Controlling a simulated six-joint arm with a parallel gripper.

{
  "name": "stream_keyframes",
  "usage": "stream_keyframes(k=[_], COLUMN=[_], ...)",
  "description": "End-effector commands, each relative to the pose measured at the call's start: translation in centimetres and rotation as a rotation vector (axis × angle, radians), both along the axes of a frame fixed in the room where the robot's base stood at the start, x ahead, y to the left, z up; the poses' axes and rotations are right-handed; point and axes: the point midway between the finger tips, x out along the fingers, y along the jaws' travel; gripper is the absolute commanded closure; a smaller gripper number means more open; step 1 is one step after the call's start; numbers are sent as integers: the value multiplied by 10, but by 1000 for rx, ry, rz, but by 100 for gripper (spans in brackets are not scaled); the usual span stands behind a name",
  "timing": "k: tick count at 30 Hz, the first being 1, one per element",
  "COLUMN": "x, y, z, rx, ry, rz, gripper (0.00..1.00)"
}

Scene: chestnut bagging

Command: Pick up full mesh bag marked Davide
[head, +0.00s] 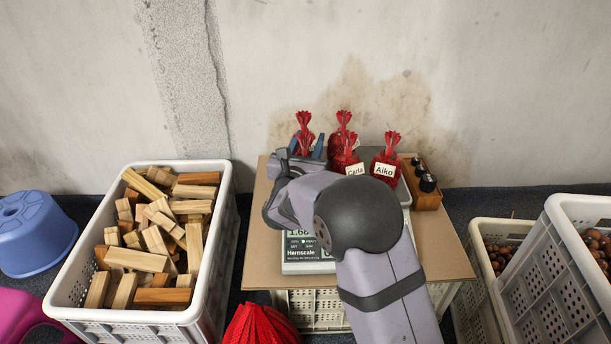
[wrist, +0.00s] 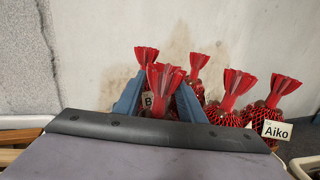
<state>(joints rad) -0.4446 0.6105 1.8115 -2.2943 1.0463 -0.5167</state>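Several red mesh bags with flared red tops stand grouped on the scale behind my arm. One bag (head: 387,168) is labelled Aiko and another (head: 350,165) Carla. No Davide label is readable. My gripper (head: 306,143) is open at the left of the group, its blue fingers on either side of a red bag top. Another bag (wrist: 197,63) stands behind. My arm hides the lower parts of the left bags.
The scale (head: 302,252) stands on a brown board (head: 445,258). A wooden block with dark knobs (head: 427,199) sits right of the bags. A crate (head: 222,215) of wood blocks is at left, chestnut crates (head: 480,290) at right. A stained wall rises behind.

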Motion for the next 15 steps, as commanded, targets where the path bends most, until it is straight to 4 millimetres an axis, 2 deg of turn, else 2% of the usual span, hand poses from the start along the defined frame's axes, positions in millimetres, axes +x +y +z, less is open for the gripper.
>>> stream_keyframes(k=[8, 10, 13, 15], x=[3, 3, 3, 3], y=[-1, -1, -1, -1], z=[0, 0, 0, 0], rx=[0, 0, 0, 0], ry=[1, 1, 1, 1], rz=[0, 0, 0, 0], gripper=[64, 76, 100, 100])
